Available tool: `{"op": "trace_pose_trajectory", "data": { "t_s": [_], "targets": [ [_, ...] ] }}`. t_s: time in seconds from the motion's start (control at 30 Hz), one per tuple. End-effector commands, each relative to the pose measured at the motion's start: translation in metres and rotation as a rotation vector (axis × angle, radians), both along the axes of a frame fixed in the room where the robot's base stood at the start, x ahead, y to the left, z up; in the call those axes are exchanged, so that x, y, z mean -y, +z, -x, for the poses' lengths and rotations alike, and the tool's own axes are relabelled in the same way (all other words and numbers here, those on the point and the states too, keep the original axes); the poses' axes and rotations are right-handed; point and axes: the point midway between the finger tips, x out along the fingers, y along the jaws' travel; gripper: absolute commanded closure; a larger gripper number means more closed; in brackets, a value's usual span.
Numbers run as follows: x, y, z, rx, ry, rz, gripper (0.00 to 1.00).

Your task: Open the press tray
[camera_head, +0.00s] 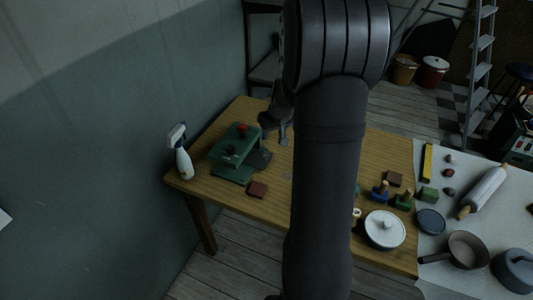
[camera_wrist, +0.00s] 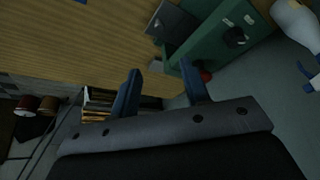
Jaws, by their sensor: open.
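The green press (camera_head: 232,167) stands on the wooden table near its left end, with a red knob (camera_head: 242,128) on top and a black knob (camera_head: 230,149) on its front. A dark grey plate, which looks like the press tray (camera_head: 262,159), shows at its right side; how far it is drawn out I cannot tell. The wrist view shows the press (camera_wrist: 212,40) and the dark tray (camera_wrist: 172,22) beside it. My gripper (camera_head: 279,134) is open and empty, to the right of the press. Its two fingers (camera_wrist: 160,72) point toward the tray side, apart from it.
A white spray bottle (camera_head: 182,155) stands left of the press against the wall. A white lidded pot (camera_head: 384,230) and stamps (camera_head: 380,193) sit on the right. The table between is largely clear, partly hidden by my arm.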

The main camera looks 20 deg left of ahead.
Motion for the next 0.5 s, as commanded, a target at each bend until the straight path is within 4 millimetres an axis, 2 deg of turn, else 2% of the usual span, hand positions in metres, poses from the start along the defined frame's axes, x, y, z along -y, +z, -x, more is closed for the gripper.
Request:
{"op": "trace_pose_trajectory", "data": {
  "t_s": [0.17,0.5],
  "targets": [
    [-0.005,-0.018,-0.005,-0.003,0.001,0.001,0.58],
    [-0.021,-0.074,-0.021,-0.003,0.0,0.003,0.58]
  ]
}}
